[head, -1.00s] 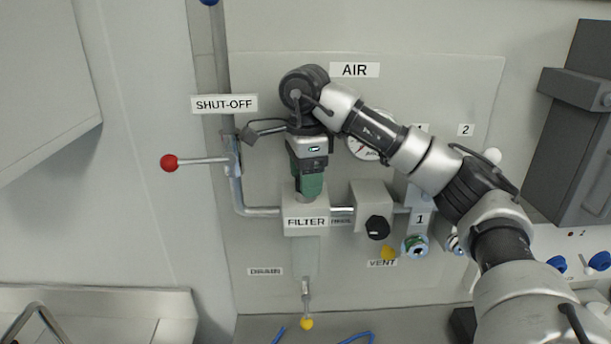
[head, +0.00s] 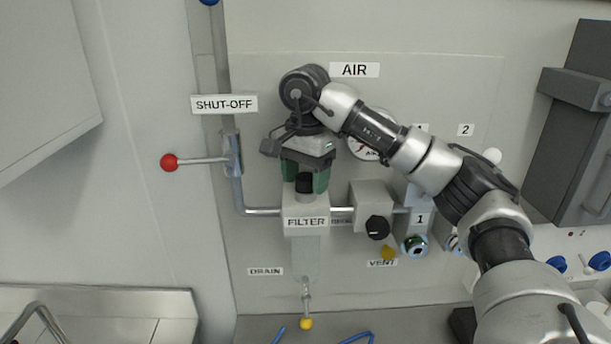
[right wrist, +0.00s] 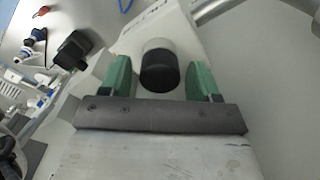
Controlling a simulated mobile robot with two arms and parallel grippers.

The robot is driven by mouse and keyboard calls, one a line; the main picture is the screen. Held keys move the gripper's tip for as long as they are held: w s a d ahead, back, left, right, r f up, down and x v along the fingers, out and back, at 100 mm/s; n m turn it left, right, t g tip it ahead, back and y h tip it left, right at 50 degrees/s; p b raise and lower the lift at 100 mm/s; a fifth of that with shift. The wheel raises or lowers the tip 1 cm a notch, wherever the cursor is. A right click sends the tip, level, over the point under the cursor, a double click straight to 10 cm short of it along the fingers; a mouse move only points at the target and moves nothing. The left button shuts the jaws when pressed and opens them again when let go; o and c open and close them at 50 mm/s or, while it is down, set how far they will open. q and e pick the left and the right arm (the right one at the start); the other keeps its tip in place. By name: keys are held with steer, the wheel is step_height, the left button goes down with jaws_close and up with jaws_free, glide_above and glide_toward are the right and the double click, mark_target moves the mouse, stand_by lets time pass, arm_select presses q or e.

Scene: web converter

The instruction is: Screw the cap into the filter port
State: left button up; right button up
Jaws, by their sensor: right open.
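The cap (head: 305,184) is black and stands upright on top of the white filter housing (head: 306,228), over its port. The cap also shows in the right wrist view (right wrist: 159,71) as a dark cylinder with a pale collar behind it. My right gripper (head: 305,182) points down from above, with its green fingers on either side of the cap. In the right wrist view its fingers (right wrist: 162,84) are apart, with gaps between them and the cap. The port opening and thread are hidden under the cap. My left gripper is not in view.
The shut-off lever with a red knob (head: 169,162) sticks out left of the filter. The regulator with a black knob (head: 377,228) is close on the right. A pipe runs behind the housing. A drain valve with a yellow knob (head: 306,324) hangs below.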

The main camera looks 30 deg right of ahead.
steer(key=shift+c, duration=0.2)
steer(key=c, duration=1)
steer(key=shift+o, duration=0.2)
steer(key=m, duration=0.4)
steer(key=m, duration=0.4)
steer(key=m, duration=0.4)
